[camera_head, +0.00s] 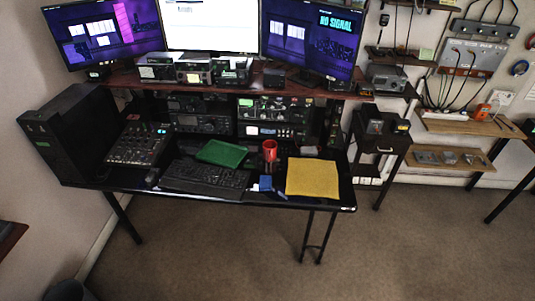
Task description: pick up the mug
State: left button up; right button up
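A red mug (270,150) stands upright on the black desk (330,202), right of the keyboard and between a green tray and a yellow cloth. It is small in the head view, and I cannot make out its handle clearly. Neither my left gripper nor my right gripper shows in the head view.
The green tray (222,153), keyboard (207,178), yellow cloth (312,178) and a small blue item (265,183) surround the mug. A mixer (139,145) and black computer case (72,132) stand left. Radios and a monitor shelf (125,79) rise behind. The carpet (235,255) in front is clear.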

aim_at(270, 147)
jog(key=z, duration=0.05)
jog(key=k, duration=0.45)
jog(key=u, duration=1.15)
jog(key=i, duration=1.55)
jog(key=z, duration=0.65)
jog(key=i, duration=0.55)
jog(key=z, duration=0.5)
